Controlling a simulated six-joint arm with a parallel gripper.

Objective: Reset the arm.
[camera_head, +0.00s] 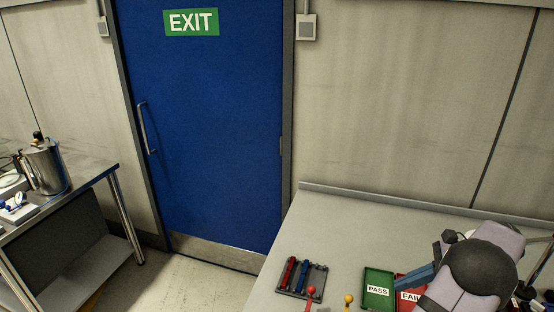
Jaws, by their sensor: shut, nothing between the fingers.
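My arm comes in at the lower right as a grey-lilac link with a black joint. The arm hides part of the FAIL tray, and I cannot tell the gripper's height above the bench.
The grey bench (335,228) has a dark rack (316,279) with red and blue parts, a red-topped piece (311,291) and a yellow-topped piece (348,299). Clutter stands right of my arm. A metal table (95,180) with a steel jug (45,168) is at left. The bench's back is clear.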

